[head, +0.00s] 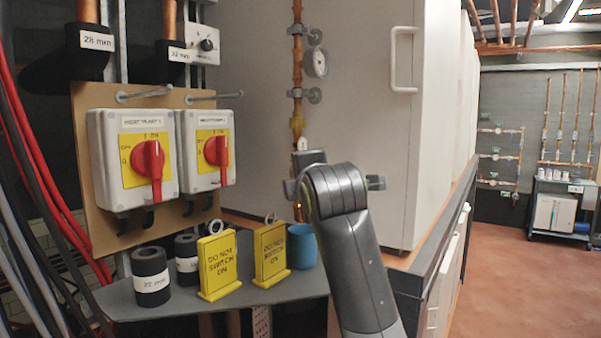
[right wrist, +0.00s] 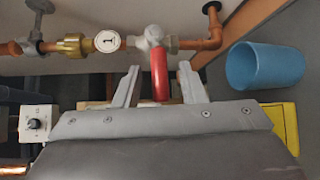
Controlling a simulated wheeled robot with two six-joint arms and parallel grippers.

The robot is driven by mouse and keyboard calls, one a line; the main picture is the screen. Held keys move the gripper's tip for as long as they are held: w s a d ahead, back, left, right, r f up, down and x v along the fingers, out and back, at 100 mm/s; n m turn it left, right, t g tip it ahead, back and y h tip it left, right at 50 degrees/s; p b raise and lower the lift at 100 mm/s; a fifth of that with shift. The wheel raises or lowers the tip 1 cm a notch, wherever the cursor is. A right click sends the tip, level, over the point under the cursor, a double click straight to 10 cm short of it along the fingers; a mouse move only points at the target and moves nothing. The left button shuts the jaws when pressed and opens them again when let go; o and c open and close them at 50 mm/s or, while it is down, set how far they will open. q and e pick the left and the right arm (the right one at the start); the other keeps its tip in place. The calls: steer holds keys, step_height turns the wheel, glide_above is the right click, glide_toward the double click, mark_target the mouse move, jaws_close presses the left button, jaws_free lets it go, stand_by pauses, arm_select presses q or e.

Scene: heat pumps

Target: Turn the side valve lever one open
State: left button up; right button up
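The side valve with the round white tag marked 1 (right wrist: 107,41) sits on a copper pipe in the right wrist view. Its red lever (right wrist: 159,76) sticks out from the grey valve body (right wrist: 152,38), square to the pipe. My right gripper (right wrist: 159,67) is open, with one finger on each side of the lever. Gaps show between the lever and both fingers. In the head view my right gripper is in front of the copper pipe (head: 297,75), and my arm hides the valve and lever. My left gripper is not in view.
A blue cup (head: 302,246) and two yellow warning signs (head: 219,265) stand on the grey shelf close to my right arm. Two red rotary switches (head: 151,165) are on the left. A white cabinet (head: 360,130) stands behind the pipe.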

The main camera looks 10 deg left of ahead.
steer(key=shift+p+x, duration=0.4)
steer(key=shift+x, duration=1.15)
jaws_close()
